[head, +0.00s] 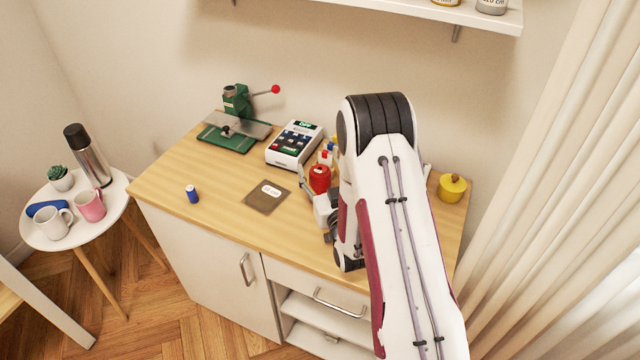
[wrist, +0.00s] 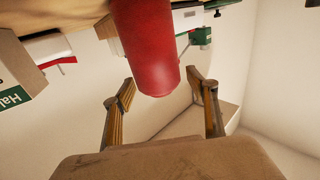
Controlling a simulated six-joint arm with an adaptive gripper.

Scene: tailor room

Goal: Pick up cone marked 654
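A red cone or spool of thread (head: 320,178) stands on the wooden worktop, just beyond my gripper (head: 312,188). In the wrist view, the same red body (wrist: 148,45) hangs into the picture from the top, in front of and partly between the two spread fingers of my gripper (wrist: 161,78). The fingers stand wide apart, with a visible gap beside the red body. No marking 654 is legible on it. My arm hides part of the worktop and some small coloured items (head: 327,153) behind the red one. A yellow spool or pot (head: 453,187) stands at the right.
A keypad device (head: 295,145) and a green press (head: 238,103) stand at the back. A small blue spool (head: 192,194) and a brown labelled mat (head: 256,205) lie left of my gripper. A side table (head: 110,205) holds mugs and a flask.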

